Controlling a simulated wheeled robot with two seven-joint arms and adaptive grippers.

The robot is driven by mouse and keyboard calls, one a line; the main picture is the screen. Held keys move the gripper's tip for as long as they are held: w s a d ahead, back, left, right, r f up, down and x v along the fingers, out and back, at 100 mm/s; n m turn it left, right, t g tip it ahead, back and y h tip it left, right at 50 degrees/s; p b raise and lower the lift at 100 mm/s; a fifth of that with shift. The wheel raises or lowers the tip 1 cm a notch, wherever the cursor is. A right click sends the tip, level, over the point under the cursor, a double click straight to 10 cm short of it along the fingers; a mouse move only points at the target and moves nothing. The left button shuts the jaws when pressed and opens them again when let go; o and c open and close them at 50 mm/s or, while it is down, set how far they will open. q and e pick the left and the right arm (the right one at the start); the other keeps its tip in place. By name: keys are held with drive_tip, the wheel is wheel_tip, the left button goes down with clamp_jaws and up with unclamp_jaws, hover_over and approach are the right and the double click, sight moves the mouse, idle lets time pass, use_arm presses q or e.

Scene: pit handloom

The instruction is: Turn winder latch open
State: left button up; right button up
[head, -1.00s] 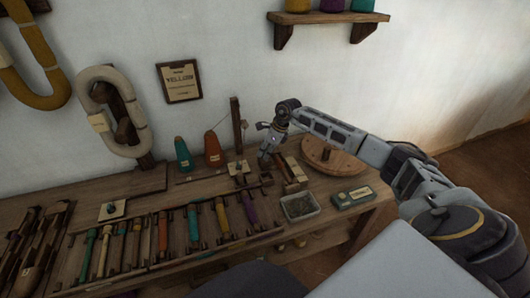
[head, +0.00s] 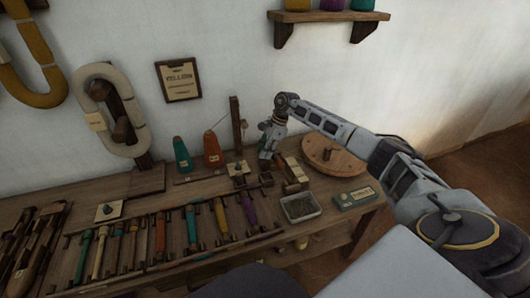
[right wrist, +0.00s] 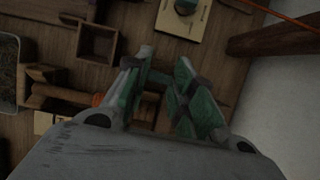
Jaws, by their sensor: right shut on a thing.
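My right gripper (head: 266,152) reaches down over the back of the bench, at the wooden winder (head: 291,174). In the right wrist view its two green-padded fingers (right wrist: 163,78) are close together over the winder's wooden parts. They are shut on a small part that they mostly hide. I take it to be the winder latch, but its angle cannot be told. My left gripper is not in view.
A tray of dark bits (head: 300,207) and a small labelled box (head: 355,198) stand at the front right. A round wooden disc (head: 332,157) lies behind them. Green (head: 182,154) and orange (head: 212,151) cones and an upright post (head: 236,124) stand to the left.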

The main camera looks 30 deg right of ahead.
idle(0.4)
drive_tip(key=o, duration=1)
drive_tip(key=shift+v, duration=6)
drive_tip(key=shift+f, duration=0.1)
